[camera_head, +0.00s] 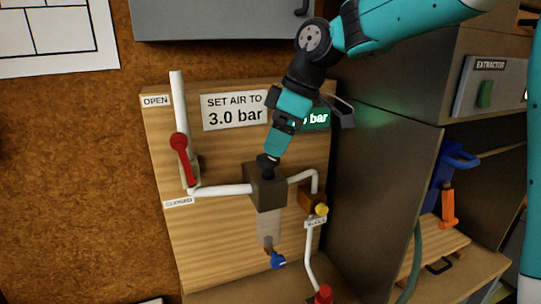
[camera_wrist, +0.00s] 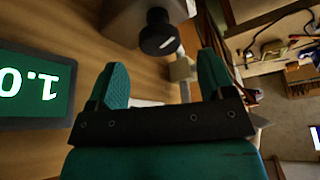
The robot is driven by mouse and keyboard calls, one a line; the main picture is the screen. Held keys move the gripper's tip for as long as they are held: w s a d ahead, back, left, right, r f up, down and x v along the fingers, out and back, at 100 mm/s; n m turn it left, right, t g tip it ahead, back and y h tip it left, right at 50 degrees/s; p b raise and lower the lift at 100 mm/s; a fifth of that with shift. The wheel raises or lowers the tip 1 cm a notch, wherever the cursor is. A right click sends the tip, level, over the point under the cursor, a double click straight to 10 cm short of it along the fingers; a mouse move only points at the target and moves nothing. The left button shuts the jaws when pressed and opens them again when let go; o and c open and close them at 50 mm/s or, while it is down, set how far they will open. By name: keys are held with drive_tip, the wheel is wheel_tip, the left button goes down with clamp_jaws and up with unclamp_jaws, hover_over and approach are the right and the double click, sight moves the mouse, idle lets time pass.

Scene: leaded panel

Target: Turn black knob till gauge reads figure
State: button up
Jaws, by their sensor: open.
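The black knob (camera_head: 267,163) sits on top of a dark grey regulator box (camera_head: 266,190) on the wooden panel. My gripper (camera_head: 273,150) is just above it. In the wrist view the knob (camera_wrist: 158,38) shows beyond and between the two teal fingertips (camera_wrist: 163,72), which are apart with nothing between them. The green gauge display (camera_head: 315,118) is partly hidden by my arm in the head view. In the wrist view the gauge (camera_wrist: 30,85) shows upside down and reads 1.0. A white sign (camera_head: 235,109) says "SET AIR TO 3.0 bar".
A red-handled lever (camera_head: 180,143) stands at the left of the panel between OPEN and CLOSED labels. White pipes run from the box to a yellow-knobbed valve (camera_head: 321,210). A blue tap (camera_head: 277,260) is below. A grey cabinet (camera_head: 380,170) stands close on the right.

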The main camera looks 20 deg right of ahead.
sight(269, 157)
drive_tip(key=shift+p+x, duration=0.3)
drive_tip(key=shift+x, duration=1.8)
drive_tip(key=c, duration=0.9)
drive_tip(key=shift+m+b, duration=0.3)
